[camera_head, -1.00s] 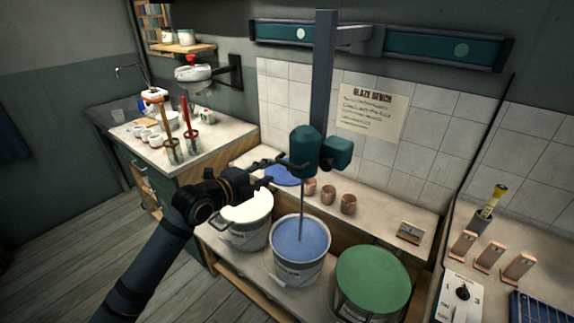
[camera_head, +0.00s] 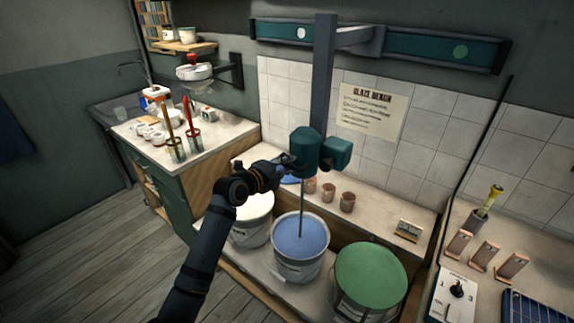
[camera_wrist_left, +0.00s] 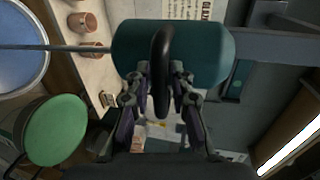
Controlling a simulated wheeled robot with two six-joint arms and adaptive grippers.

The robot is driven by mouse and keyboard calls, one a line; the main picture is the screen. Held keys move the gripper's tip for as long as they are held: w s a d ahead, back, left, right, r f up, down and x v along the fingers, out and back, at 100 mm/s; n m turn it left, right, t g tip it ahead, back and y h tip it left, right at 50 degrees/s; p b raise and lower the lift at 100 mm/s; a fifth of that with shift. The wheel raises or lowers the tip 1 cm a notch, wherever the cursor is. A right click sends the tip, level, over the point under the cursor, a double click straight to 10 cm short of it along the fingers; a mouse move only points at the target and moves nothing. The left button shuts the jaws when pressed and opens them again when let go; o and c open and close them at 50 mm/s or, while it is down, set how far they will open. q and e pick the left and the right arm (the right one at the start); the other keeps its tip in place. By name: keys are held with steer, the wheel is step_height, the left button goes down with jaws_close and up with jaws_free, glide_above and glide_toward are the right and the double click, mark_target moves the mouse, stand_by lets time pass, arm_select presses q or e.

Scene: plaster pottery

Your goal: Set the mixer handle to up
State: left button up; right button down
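The teal mixer head (camera_head: 305,147) hangs on a grey column (camera_head: 324,80), and its thin shaft (camera_head: 303,205) reaches down into the blue bucket. In the left wrist view the teal body (camera_wrist_left: 205,52) fills the upper middle. The dark, looped mixer handle (camera_wrist_left: 162,70) stands out from it, square to the shaft. My left gripper (camera_head: 284,168) is at the handle, left of the mixer head. In the left wrist view its fingers (camera_wrist_left: 162,88) are open on either side of the handle, with small gaps seeming to show. In the head view my gripper mostly hides the handle. My right gripper is out of view.
Below stand a blue bucket (camera_head: 300,262), a white one (camera_head: 251,230) and a green-topped one (camera_head: 369,280). Several copper cups (camera_head: 328,192) stand on the shelf behind. A bench with tools (camera_head: 185,140) is at left. A switch box (camera_head: 456,290) is at right.

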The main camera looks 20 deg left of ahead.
arm_select(q)
jaws_close()
step_height(320, 180, up, 19)
steer(key=p, duration=0.8)
steer(key=shift+w, duration=0.2)
steer(key=shift+r, duration=0.15)
steer(key=shift+o, duration=1)
jaws_free()
steer(key=shift+o, duration=1.3)
steer(key=shift+s, duration=0.3)
